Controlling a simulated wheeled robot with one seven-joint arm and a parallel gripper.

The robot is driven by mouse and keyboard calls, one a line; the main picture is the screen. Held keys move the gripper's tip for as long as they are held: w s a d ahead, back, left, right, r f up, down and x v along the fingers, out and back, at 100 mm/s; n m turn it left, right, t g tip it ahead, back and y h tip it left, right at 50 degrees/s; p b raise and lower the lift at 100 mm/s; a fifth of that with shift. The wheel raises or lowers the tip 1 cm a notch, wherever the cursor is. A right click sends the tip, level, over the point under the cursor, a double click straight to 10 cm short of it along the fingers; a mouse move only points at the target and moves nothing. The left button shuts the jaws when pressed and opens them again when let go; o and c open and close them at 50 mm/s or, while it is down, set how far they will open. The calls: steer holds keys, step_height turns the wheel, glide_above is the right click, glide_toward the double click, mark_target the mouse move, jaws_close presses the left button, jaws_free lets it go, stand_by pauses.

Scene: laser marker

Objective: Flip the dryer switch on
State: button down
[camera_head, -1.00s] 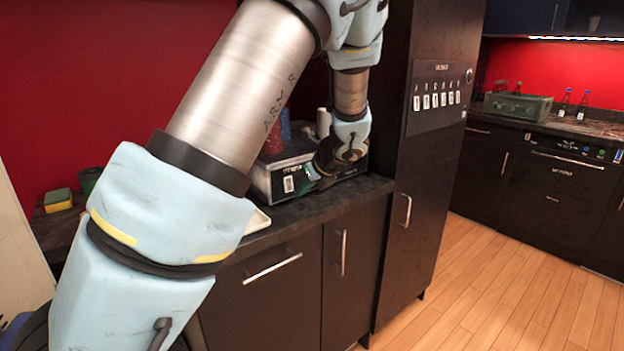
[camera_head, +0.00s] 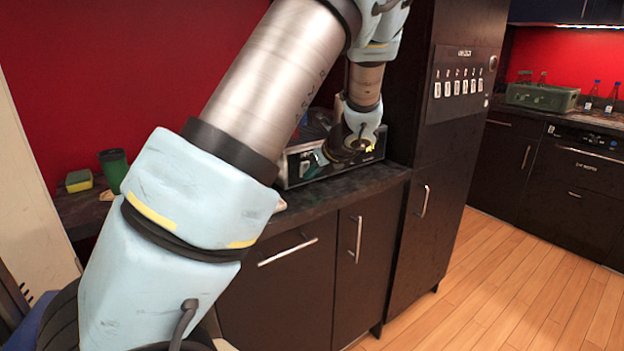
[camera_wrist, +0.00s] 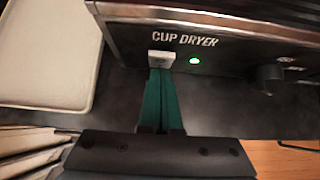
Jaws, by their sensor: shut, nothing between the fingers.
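The cup dryer is a dark metal box on the counter; its front panel, lettered "CUP DRYER", fills the top of the wrist view (camera_wrist: 235,45). A small pale switch (camera_wrist: 161,58) sits below the lettering. A green light (camera_wrist: 194,61) glows to its right. My gripper (camera_wrist: 160,74) is shut and empty, its green fingertips right at the switch's lower edge; I cannot tell whether they touch it. In the head view the dryer (camera_head: 291,174) is partly hidden by my arm, and my gripper (camera_head: 319,160) is at its front.
A dark knob (camera_wrist: 270,78) sticks out of the panel to the right. A pale tray (camera_wrist: 45,55) lies left of the dryer. A sponge (camera_head: 79,181) and a green cup (camera_head: 114,167) stand far left. A tall cabinet (camera_head: 455,130) rises close on the right.

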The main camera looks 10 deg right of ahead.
steer(key=shift+r, duration=0.25)
steer(key=shift+r+p, duration=0.75)
steer(key=shift+p, duration=0.1)
